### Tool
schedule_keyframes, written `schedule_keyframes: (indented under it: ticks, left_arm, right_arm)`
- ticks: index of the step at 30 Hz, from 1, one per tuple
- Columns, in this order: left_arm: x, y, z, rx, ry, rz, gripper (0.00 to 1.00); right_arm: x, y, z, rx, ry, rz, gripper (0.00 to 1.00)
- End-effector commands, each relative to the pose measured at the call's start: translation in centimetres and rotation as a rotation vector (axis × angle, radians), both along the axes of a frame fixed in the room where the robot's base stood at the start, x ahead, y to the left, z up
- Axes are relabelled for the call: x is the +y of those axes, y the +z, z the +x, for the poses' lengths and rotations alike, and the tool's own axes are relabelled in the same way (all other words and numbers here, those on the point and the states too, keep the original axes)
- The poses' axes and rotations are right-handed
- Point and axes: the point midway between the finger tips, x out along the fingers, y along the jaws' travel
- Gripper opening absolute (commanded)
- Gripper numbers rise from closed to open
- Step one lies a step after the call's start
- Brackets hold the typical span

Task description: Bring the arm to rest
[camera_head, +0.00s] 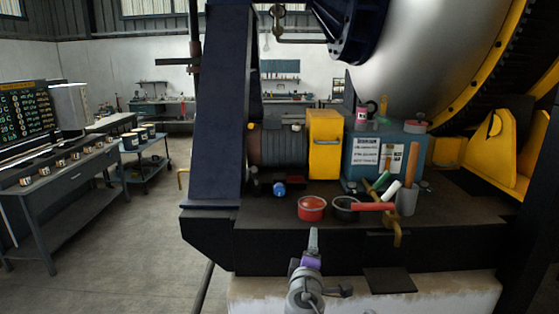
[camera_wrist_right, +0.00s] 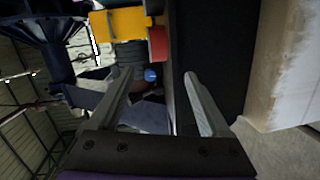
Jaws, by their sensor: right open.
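My right arm comes in from the bottom middle of the head view. Its right gripper (camera_head: 313,237) points forward, in front of the dark machine platform (camera_head: 275,240) and short of its edge. The right wrist view shows the same gripper (camera_wrist_right: 159,73) with its two grey fingers wide apart and nothing between them. A red bowl (camera_head: 311,209) stands on the platform beyond the fingertips, apart from them. It also shows in the wrist view (camera_wrist_right: 158,42). My left gripper is in neither view.
Close by on the platform are a dark bowl (camera_head: 345,210), a red-handled object (camera_head: 374,207), a grey cup (camera_head: 407,201) and a blue object (camera_head: 279,189). A blue box (camera_head: 362,165) and yellow housing (camera_head: 324,145) stand behind. The floor at left (camera_head: 140,240) is clear.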

Motion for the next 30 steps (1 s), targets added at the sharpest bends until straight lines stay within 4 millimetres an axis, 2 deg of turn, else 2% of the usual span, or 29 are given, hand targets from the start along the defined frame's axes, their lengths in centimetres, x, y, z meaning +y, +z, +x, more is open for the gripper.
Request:
schedule_keyframes:
  ticks: [1, 5, 6, 8, 9, 11, 12, 15, 19, 21, 24, 30]
  left_arm:
    - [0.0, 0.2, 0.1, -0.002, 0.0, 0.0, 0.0]
    - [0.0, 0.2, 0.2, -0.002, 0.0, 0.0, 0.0]
    - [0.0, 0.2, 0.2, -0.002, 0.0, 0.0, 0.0]
    - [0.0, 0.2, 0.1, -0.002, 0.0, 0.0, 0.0]
    - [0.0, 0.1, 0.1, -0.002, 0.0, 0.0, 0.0]
    - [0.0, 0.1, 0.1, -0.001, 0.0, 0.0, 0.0]
    - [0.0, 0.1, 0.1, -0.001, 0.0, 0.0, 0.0]
    - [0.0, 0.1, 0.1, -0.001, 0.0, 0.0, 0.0]
    - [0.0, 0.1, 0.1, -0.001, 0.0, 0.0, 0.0]
    - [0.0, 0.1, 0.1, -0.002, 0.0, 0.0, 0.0]
    - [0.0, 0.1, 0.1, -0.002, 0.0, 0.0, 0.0]
    - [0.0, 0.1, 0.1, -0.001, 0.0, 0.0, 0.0]
  right_arm:
    - [-2.4, -0.5, -1.5, 0.03, -0.054, 0.069, 0.81]
    - [-7.7, -3.3, -6.3, 0.129, -0.202, 0.278, 0.81]
    - [-9.2, -4.6, -8.2, 0.167, -0.252, 0.353, 0.81]
    - [-11.2, -6.7, -11.4, 0.227, -0.33, 0.475, 0.81]
    - [-12.1, -8.3, -13.7, 0.271, -0.379, 0.558, 0.81]
    - [-13.1, -10.8, -17.1, 0.337, -0.449, 0.686, 0.81]
    - [-13.3, -12.4, -19.3, 0.381, -0.491, 0.768, 0.81]
    - [-12.9, -15.8, -24.1, 0.482, -0.57, 0.957, 0.81]
    - [-11.5, -18.7, -28.3, 0.579, -0.625, 1.139, 0.81]
    - [-10.8, -19.6, -29.6, 0.613, -0.638, 1.203, 0.81]
    - [-10.2, -20.1, -30.5, 0.64, -0.646, 1.249, 0.81]
    - [-10.0, -20.2, -30.6, 0.645, -0.646, 1.258, 0.81]
